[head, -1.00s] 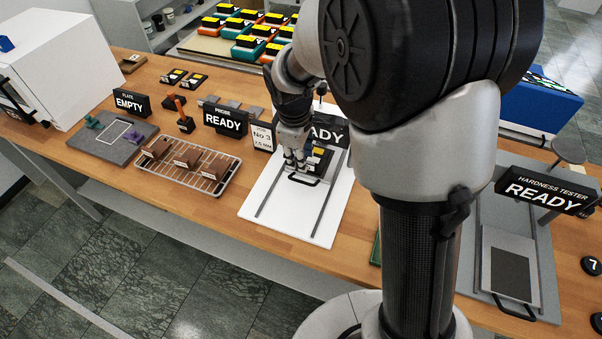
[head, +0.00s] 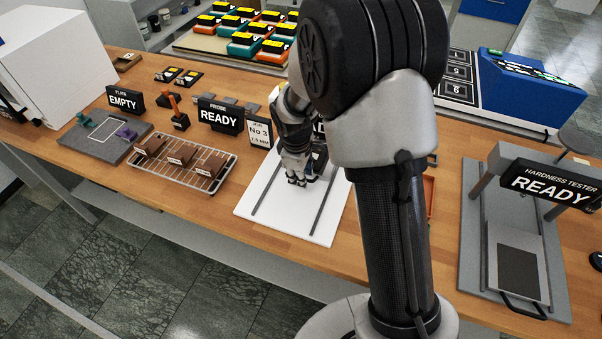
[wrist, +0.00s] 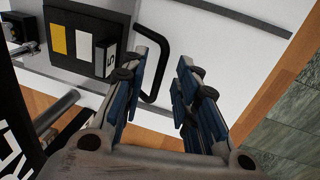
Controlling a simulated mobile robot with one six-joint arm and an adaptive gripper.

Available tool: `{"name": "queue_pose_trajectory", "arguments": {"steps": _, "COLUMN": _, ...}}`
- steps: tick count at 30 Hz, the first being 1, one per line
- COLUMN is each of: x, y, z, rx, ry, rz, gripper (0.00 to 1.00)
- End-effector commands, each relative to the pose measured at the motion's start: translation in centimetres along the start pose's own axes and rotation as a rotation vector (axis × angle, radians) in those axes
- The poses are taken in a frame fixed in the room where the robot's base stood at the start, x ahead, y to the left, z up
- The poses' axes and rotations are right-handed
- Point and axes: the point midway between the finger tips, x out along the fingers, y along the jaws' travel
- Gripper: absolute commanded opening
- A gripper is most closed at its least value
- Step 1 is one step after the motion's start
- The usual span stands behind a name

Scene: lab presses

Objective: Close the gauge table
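The gauge table is a dark plate (wrist: 120,18) on a white base (head: 273,222) with two grey rails. In the wrist view a black U-shaped handle (wrist: 160,84) sticks out from the plate's edge. My gripper (head: 297,182) is low over the white base, at the front of the dark plate. In the wrist view its blue-padded fingers (wrist: 164,66) are apart, and the handle's outer bar shows close beside the left finger, in the gap between them. I cannot tell if they touch. In the head view my arm and gripper hide the handle and much of the plate.
A wire rack (head: 212,178) with brown blocks and a READY sign (head: 220,116) stand to the left. The hardness tester (head: 520,250) is on the right. The white base in front of my gripper is clear, down to the wooden table's front edge.

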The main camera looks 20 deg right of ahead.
Motion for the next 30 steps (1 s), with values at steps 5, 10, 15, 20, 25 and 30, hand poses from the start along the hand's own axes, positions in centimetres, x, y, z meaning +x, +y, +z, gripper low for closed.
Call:
{"name": "queue_pose_trajectory", "arguments": {"steps": 5, "x": -0.02, "y": 0.0, "z": 0.0, "rx": 0.0, "ry": 0.0, "rz": 0.0, "gripper": 0.18}}
{"name": "queue_pose_trajectory", "arguments": {"steps": 10, "x": -0.03, "y": -0.01, "z": 0.0, "rx": 0.0, "ry": 0.0, "rz": 0.0, "gripper": 0.07}}
{"name": "queue_pose_trajectory", "arguments": {"steps": 15, "x": -0.03, "y": -0.01, "z": 0.01, "rx": 0.0, "ry": 0.0, "rz": 0.0, "gripper": 0.0}}
{"name": "queue_pose_trajectory", "arguments": {"steps": 20, "x": -0.02, "y": -0.02, "z": 0.01, "rx": 0.0, "ry": 0.0, "rz": 0.0, "gripper": 0.0}}
{"name": "queue_pose_trajectory", "arguments": {"steps": 25, "x": -0.01, "y": -0.03, "z": 0.02, "rx": 0.0, "ry": -0.001, "rz": -0.001, "gripper": 0.0}}
{"name": "queue_pose_trajectory", "arguments": {"steps": 30, "x": 0.05, "y": -0.09, "z": 0.05, "rx": 0.0, "ry": -0.002, "rz": -0.002, "gripper": 0.0}}
